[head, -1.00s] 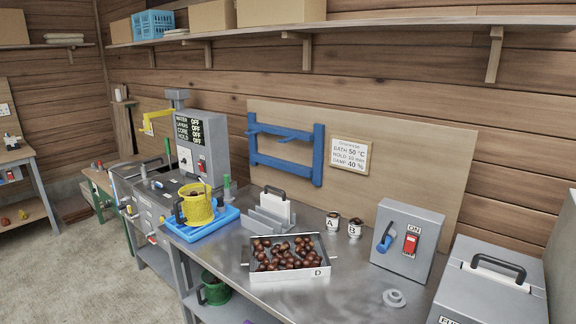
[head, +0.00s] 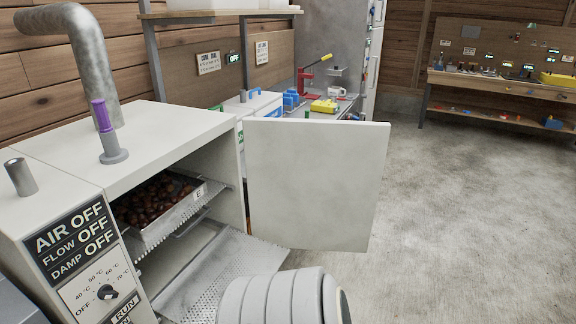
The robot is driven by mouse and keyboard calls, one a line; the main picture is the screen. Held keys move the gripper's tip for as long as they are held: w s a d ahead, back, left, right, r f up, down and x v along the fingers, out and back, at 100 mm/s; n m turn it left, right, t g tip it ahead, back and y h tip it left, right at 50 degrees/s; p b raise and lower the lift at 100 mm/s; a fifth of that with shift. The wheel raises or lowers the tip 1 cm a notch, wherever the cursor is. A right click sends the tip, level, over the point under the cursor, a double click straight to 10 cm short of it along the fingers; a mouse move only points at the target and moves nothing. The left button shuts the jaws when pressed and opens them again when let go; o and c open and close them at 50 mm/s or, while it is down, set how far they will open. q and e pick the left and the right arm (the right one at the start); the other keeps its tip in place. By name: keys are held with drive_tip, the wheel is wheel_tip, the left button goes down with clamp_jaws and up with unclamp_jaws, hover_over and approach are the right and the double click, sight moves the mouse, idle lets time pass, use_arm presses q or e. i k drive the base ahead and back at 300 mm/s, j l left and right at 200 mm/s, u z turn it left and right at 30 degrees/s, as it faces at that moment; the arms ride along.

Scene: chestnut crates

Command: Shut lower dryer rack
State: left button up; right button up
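The dryer (head: 150,120) is a white cabinet at the left of the head view, with its door (head: 315,185) swung open to the right. The lower dryer rack (head: 215,270) is a perforated metal shelf that sticks out of the opening, low down. Above it, a metal tray marked E (head: 160,228) with brown chestnuts sits inside on the upper level. A rounded pale link of my own arm covers part of the lower rack's front. Neither gripper shows.
The dryer's panel (head: 80,240) reads AIR OFF, FLOW OFF, DAMP OFF. A purple-handled part (head: 102,118) and a bent pipe (head: 75,40) stand on top. Bare floor (head: 460,200) lies to the right.

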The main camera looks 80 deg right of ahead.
sight(193, 296)
drive_tip(key=z, duration=2.5)
drive_tip(key=l+u, duration=0.1)
drive_tip(key=l, duration=0.3)
drive_tip(key=k, duration=0.05)
